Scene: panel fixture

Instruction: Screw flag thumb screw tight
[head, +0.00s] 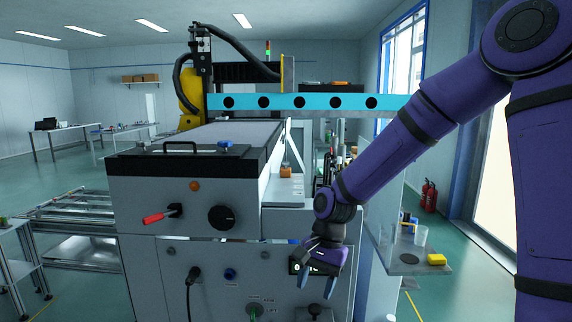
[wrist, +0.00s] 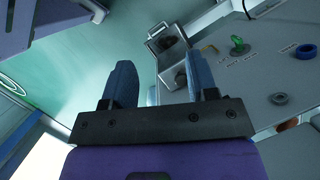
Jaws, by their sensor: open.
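A small green winged piece that looks like the flag thumb screw (head: 254,311) sits low on the front panel, at the bottom edge of the head view. In the wrist view the green screw (wrist: 239,46) stands out from the grey panel, to the upper right of my fingers. My gripper (head: 316,286) is open, with blue fingers pointing down, in front of the panel and to the right of the screw. In the wrist view the gripper (wrist: 160,80) has nothing between its fingers and is apart from the screw. The screw's seating is too small to tell.
The panel carries a blue knob (head: 230,274), a plug with a black cable (head: 194,273), a black knob (head: 222,217) and a red-handled lever (head: 156,218). A display (head: 295,266) is partly behind my gripper. A side shelf (head: 408,266) holds a yellow block (head: 437,260).

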